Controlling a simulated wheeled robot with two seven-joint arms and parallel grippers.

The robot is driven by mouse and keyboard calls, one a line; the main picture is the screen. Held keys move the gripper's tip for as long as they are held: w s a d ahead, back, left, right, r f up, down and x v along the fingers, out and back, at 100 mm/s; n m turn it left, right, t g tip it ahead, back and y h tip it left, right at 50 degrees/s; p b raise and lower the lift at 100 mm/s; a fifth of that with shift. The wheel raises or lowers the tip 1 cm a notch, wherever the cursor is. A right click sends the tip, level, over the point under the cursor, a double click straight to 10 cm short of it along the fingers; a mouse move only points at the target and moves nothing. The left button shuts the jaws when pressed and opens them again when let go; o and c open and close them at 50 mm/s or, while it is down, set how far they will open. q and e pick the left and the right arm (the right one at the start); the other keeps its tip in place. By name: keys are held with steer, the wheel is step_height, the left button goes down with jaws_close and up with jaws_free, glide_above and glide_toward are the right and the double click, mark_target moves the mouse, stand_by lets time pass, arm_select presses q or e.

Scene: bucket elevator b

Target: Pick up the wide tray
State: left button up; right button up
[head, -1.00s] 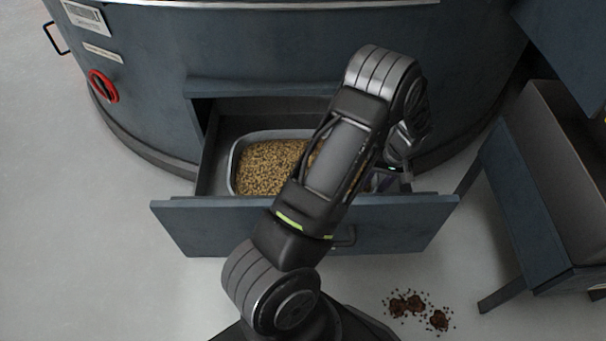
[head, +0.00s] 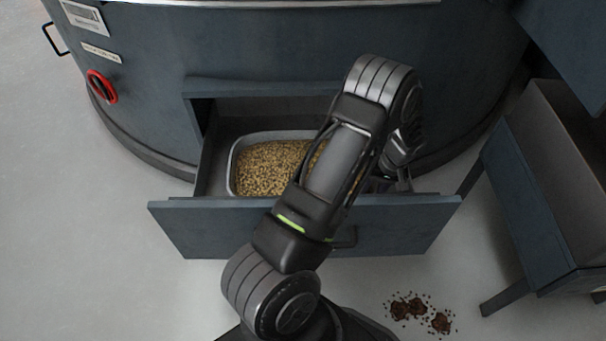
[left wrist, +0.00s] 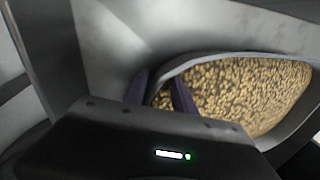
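The wide tray (head: 232,165) is a grey metal pan filled with tan pellets or grain. It sits inside a pulled-out drawer (head: 205,230), and my left arm covers its right part in the head view. In the left wrist view, the tray's rim (left wrist: 215,57) runs to the two dark purple fingers of my left gripper (left wrist: 160,95). One finger is on the outer side of the rim and the other on the pellet side. The fingers look apart, with a gap around the rim. In the head view the fingertips are hidden. My right gripper is not in view.
The drawer comes out of a large round blue-grey housing (head: 300,45) with a red knob (head: 101,86) at left. A blue-grey metal chute or bin (head: 530,200) on legs stands at right. Brown spilled clumps (head: 420,310) lie on the floor at lower right.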

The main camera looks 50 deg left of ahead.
arm_select(q)
jaws_close()
stand_by(1.1)
